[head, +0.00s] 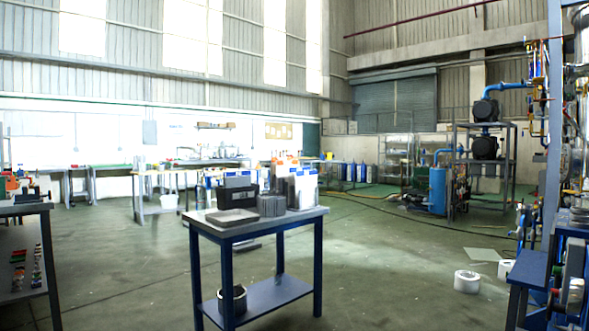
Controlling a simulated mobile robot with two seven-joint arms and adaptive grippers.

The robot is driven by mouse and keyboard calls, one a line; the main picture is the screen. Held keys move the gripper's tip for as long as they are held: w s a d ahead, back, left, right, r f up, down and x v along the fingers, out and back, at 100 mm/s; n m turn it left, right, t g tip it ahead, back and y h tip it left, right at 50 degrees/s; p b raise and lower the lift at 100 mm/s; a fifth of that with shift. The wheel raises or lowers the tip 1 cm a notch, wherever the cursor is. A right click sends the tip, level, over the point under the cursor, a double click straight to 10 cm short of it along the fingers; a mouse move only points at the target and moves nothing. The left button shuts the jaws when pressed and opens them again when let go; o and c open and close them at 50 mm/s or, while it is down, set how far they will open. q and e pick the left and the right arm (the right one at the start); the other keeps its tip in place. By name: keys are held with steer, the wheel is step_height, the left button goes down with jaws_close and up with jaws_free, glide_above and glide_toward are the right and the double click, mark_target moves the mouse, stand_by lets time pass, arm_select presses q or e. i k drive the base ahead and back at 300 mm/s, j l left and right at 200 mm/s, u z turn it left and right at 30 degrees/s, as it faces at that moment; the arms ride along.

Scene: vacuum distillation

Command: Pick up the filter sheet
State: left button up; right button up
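Neither of my grippers shows in the head view. I cannot tell for certain which thing is the filter sheet. A pale flat sheet (482,254) lies on the floor at the right, beyond a white roll-like object (467,281). A thin grey flat piece (232,217) lies on the top of the blue-legged table (262,229), at its left front; it is too small to tell whether it is a sheet, a tray or a stack.
The table also bears a black box (238,195), a grey ribbed block (271,205) and pale containers (301,188). A bucket (232,299) stands on its lower shelf. A dark bench (25,208) is at the left, pipework at the right. Floor between table and pipework is largely open.

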mark_target(306, 182)
steer(key=i+z, duration=0.4)
steer(key=i, duration=1.9)
steer(key=i+u, duration=0.1)
steer(key=i, duration=0.45)
steer(key=i+l+u, duration=0.15)
steer(key=i, duration=0.45)
steer(key=i+l+u, duration=0.1)
steer(key=i, duration=0.45)
steer(key=i+l+u, duration=0.15)
steer(key=i+u, duration=0.2)
steer(key=i+l+u, duration=0.25)
steer(key=u, duration=0.15)
steer(key=i+l+u, duration=0.35)
